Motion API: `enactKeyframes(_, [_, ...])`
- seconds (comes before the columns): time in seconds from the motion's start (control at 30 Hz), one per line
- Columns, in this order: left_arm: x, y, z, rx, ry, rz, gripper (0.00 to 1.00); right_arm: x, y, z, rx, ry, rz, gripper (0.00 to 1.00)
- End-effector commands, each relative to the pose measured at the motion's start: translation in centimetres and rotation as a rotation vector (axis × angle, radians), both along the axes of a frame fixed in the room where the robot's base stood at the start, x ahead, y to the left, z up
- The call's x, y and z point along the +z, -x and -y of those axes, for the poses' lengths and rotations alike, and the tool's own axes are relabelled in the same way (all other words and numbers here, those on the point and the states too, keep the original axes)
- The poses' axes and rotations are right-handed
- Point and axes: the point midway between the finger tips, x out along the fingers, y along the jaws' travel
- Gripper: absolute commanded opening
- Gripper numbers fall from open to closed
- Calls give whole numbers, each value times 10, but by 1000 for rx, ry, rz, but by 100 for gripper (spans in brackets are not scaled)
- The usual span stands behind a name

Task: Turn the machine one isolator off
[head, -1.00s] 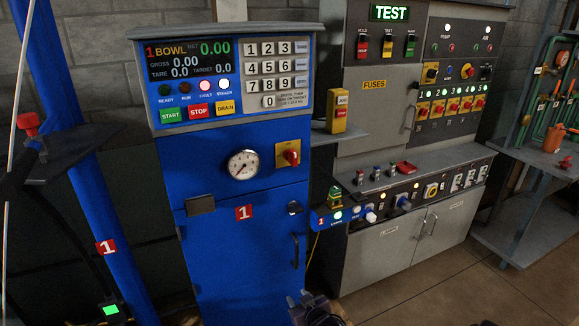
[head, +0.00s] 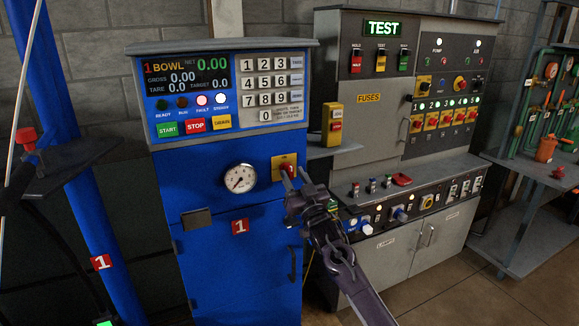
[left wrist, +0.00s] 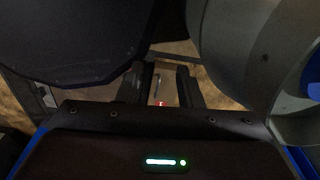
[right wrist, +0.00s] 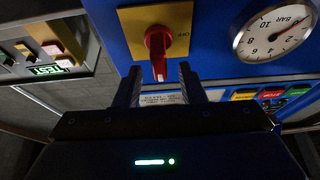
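The machine one isolator is a red rotary handle (head: 287,166) on a yellow plate (head: 277,160), on the blue machine's front right of the gauge. In the right wrist view the red handle (right wrist: 158,52) stands out from its yellow plate (right wrist: 132,20). My right gripper (head: 293,173) is at the isolator and hides part of it. Its fingers (right wrist: 160,74) are apart, with the handle's end in line with the gap; I cannot tell whether they touch it. My left gripper (left wrist: 164,82) shows only in its wrist view, fingers apart, holding nothing visible.
The pressure gauge (head: 239,178) is left of the isolator, and the display and button panel (head: 200,90) is above. A grey test cabinet (head: 375,150) with switches stands to the right, with a yellow box (head: 332,124) near the machine. A bench (head: 530,200) is at far right.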

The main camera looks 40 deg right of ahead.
Motion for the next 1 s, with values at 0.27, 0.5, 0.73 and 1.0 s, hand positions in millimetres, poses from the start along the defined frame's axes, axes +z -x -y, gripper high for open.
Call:
enactKeyframes(0.27, [11,0,0,0,0,0,33,12,-27,9,0,0,-1,36])
enactKeyframes(0.5, [11,0,0,0,0,0,33,12,-30,9,0,0,-2,36])
enactKeyframes(0.73, [11,0,0,0,0,0,33,12,-29,9,0,0,-2,17])
enactKeyframes(1.0, [11,0,0,0,0,0,33,12,-29,9,0,2,-3,0])
